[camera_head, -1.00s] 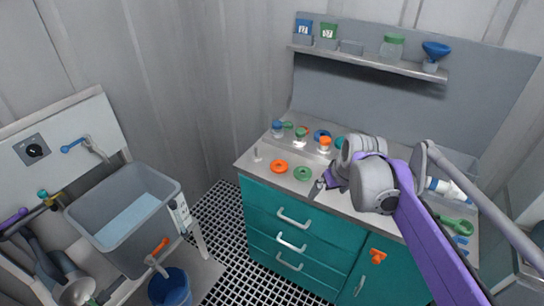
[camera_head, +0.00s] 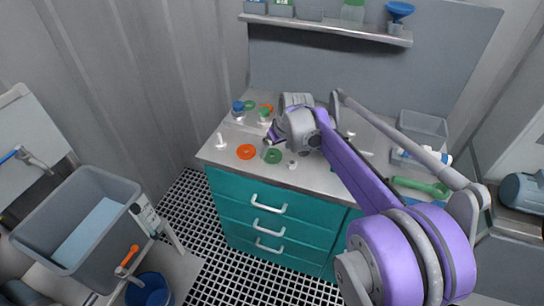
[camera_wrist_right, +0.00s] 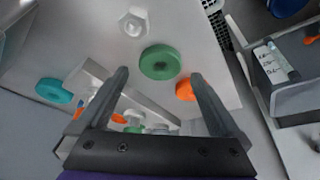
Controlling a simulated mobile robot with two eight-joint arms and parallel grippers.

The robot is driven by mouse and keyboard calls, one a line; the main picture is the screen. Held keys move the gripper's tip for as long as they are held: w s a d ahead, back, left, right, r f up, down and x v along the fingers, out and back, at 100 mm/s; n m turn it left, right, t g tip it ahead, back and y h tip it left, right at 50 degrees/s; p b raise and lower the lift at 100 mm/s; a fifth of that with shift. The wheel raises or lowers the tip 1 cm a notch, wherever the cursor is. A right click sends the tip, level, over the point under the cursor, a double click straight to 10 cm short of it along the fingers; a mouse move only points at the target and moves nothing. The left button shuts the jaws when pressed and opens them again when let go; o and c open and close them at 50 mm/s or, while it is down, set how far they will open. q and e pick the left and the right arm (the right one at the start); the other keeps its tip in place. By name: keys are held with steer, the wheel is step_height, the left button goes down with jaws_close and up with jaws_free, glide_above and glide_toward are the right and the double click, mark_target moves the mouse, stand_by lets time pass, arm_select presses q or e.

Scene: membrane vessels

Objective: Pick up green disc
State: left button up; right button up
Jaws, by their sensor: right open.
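The green disc (camera_head: 273,156) is a flat ring with a small centre hole, lying on the grey worktop near its front edge. In the right wrist view the green disc (camera_wrist_right: 160,60) appears between and just beyond my fingertips. My right gripper (camera_head: 269,143) is at the disc's far side in the head view, close to it; whether it touches cannot be told. In the wrist view the right gripper (camera_wrist_right: 160,76) is open, with nothing held. My left gripper is not in view.
An orange disc (camera_head: 246,151) lies just left of the green one. A white peg (camera_head: 221,142) stands at the worktop's left corner. A wall shelf (camera_head: 330,27) hangs above.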

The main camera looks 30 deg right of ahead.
mark_target(274, 152)
steer(key=x, duration=0.3)
steer(key=shift+w+f, duration=0.15)
steer(key=shift+f, duration=0.05)
steer(key=shift+c, duration=0.3)
steer(key=c, duration=1.2)
